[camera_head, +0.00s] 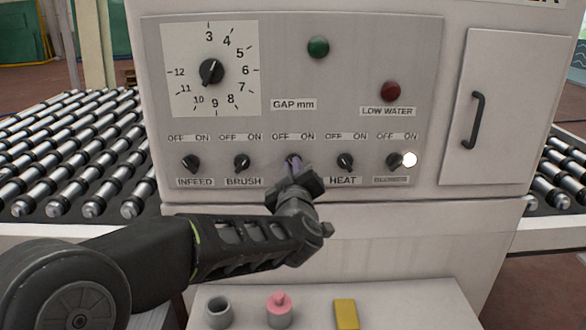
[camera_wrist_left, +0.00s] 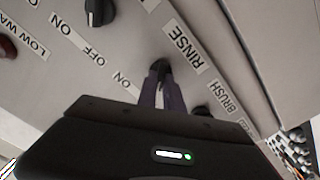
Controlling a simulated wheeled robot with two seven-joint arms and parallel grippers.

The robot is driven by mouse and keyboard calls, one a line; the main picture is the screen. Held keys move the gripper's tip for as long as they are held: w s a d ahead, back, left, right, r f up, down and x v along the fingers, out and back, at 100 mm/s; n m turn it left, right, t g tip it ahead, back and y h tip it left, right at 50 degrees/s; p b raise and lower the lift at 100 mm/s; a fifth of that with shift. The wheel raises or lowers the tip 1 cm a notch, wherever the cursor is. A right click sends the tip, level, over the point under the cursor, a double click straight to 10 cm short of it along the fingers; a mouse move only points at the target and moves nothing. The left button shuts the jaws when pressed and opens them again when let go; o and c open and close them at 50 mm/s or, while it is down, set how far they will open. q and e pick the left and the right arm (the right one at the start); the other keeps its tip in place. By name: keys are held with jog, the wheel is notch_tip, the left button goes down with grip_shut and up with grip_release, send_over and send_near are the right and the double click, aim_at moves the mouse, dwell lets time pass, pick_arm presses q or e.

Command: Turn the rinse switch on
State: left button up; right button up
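The rinse switch (camera_wrist_left: 159,65) is a small dark rotary knob below its RINSE label (camera_wrist_left: 186,48) in the left wrist view. In the head view it is the middle knob of the row, mostly hidden by my left gripper (camera_head: 293,168), which also covers its label. My left gripper (camera_wrist_left: 160,92) reaches the panel with its two purplish fingers close together on either side of the knob's handle. It looks shut on the knob. Which way the knob points is hard to tell. My right gripper is in neither view.
The infeed (camera_head: 190,163), brush (camera_head: 242,163), heat (camera_head: 345,162) and far-right (camera_head: 396,161) knobs flank it closely. Above are a gap dial (camera_head: 211,72), green lamp (camera_head: 318,47) and red lamp (camera_head: 391,91). A ledge below holds small objects.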

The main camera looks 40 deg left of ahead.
pick_arm(q)
grip_shut()
jog(key=shift+m+p, duration=0.3)
jog(key=shift+m, duration=0.1)
jog(key=shift+w+d+m+p, duration=0.1)
jog(key=shift+m+p, duration=1.65)
jog(key=shift+m, duration=1.5)
jog(key=shift+w+d+m+p, duration=0.1)
jog(key=shift+m+p, duration=1.65)
jog(key=shift+m, duration=1.5)
jog(key=o, duration=0.5)
grip_release()
